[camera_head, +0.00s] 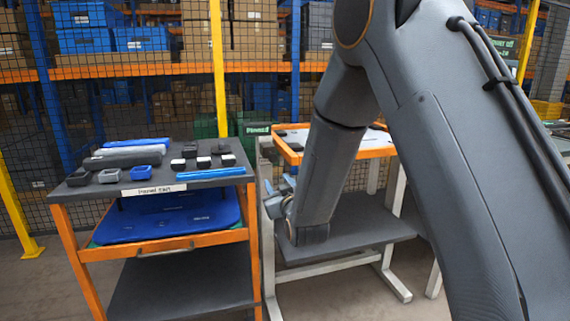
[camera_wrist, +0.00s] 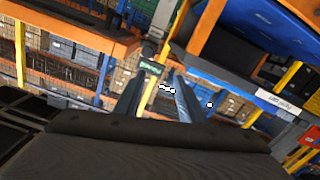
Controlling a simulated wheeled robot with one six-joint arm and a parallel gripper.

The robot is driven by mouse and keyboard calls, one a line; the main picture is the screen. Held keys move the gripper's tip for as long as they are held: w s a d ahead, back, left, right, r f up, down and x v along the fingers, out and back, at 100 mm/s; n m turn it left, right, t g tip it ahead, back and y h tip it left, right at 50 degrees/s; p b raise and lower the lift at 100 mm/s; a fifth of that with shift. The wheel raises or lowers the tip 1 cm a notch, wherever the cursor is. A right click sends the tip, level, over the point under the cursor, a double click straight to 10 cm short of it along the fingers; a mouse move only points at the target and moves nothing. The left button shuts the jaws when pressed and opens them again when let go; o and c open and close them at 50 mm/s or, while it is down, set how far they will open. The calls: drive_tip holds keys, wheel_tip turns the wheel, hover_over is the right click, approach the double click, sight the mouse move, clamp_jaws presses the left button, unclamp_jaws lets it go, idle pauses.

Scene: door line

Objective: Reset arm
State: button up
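My arm reaches down from the upper right in the head view, bent at the elbow. My gripper (camera_head: 277,200) is partly hidden at its lower end, between the parts cart (camera_head: 205,183) and the white-framed workstation (camera_head: 270,240). In the wrist view my gripper (camera_wrist: 158,90) shows two separated fingers with background between them, and it looks open and empty. The cart holds black, grey and blue parts on its top and a blue tray (camera_head: 165,222) below. The workstation has an orange-edged top tray (camera_head: 375,152), partly hidden by my arm.
A mesh fence with yellow posts (camera_head: 218,70) stands behind, with shelves of boxes and blue bins (camera_head: 85,40). The workstation's dark lower shelf (camera_head: 360,235) lies close to my forearm. Grey floor (camera_head: 350,300) shows in front of the workstation.

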drive_tip(key=s+d+f+m+g+h+p, duration=0.25)
drive_tip(key=s+d+g, duration=0.25)
drive_tip(key=d, duration=0.3)
drive_tip(key=s+d+m+g+p, duration=0.1)
drive_tip(key=s+d+g, duration=0.3)
drive_tip(key=s, duration=0.7)
drive_tip(key=s+d+f+m+g+h+p, duration=0.1)
drive_tip(key=s+d+g, duration=0.3)
drive_tip(key=s, duration=0.8)
drive_tip(key=s+d+m+g+h+p, duration=0.1)
drive_tip(key=s+d+g, duration=0.3)
drive_tip(key=s, duration=0.8)
drive_tip(key=shift+d+f+m, duration=0.35)
drive_tip(key=shift+d+f, duration=0.05)
drive_tip(key=shift+d, duration=0.4)
